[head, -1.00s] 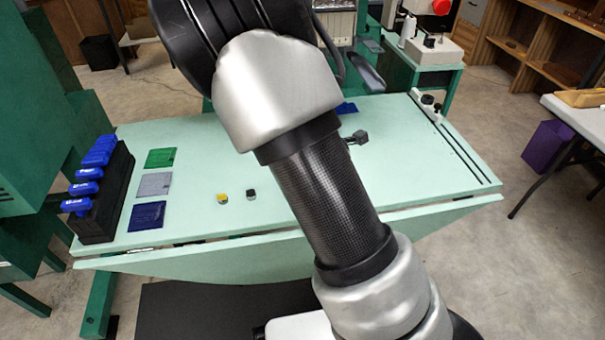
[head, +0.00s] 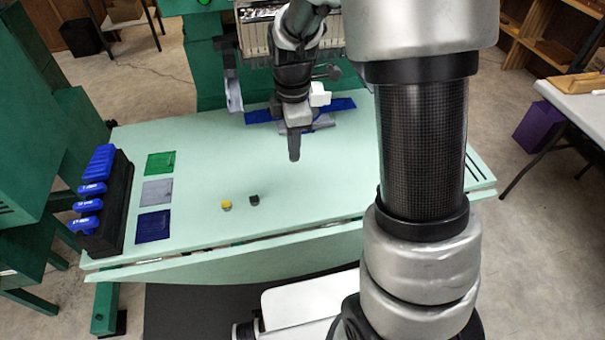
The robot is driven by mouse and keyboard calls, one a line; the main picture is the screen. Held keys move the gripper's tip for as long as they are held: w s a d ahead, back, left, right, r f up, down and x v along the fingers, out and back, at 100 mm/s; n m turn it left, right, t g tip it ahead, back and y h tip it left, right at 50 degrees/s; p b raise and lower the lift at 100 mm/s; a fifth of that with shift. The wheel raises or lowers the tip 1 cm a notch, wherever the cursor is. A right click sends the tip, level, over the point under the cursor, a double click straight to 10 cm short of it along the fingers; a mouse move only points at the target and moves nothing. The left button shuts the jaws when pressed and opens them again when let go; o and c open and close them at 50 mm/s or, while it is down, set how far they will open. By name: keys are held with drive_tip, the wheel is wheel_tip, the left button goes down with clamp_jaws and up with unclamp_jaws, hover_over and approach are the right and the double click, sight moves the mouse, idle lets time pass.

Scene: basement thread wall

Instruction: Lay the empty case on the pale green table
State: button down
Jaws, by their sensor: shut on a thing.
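My gripper (head: 294,135) points down over the back middle of the pale green table (head: 325,180). It is shut on a small dark grey piece, which I take to be the case. The fingers and the piece blend together, so its outline and whether it is empty cannot be told. The gripper's tip looks to be above the table surface; whether anything touches it is unclear. The near part of my arm covers the right part of the table.
A black rack (head: 112,212) with blue-topped items stands at the left edge. Green (head: 160,163), grey (head: 157,191) and dark blue (head: 153,225) squares lie beside it. A yellow piece (head: 226,204) and a black piece (head: 254,200) lie near the front. A blue strip (head: 343,104) lies at the back.

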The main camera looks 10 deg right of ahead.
drive_tip(key=shift+s+f, duration=0.1)
drive_tip(key=shift+s, duration=0.2)
wheel_tip(320, 180, down, 9)
drive_tip(key=shift+f+b, duration=0.1)
drive_tip(key=shift+b, duration=1.05)
drive_tip(key=c, duration=1.9)
unclamp_jaws()
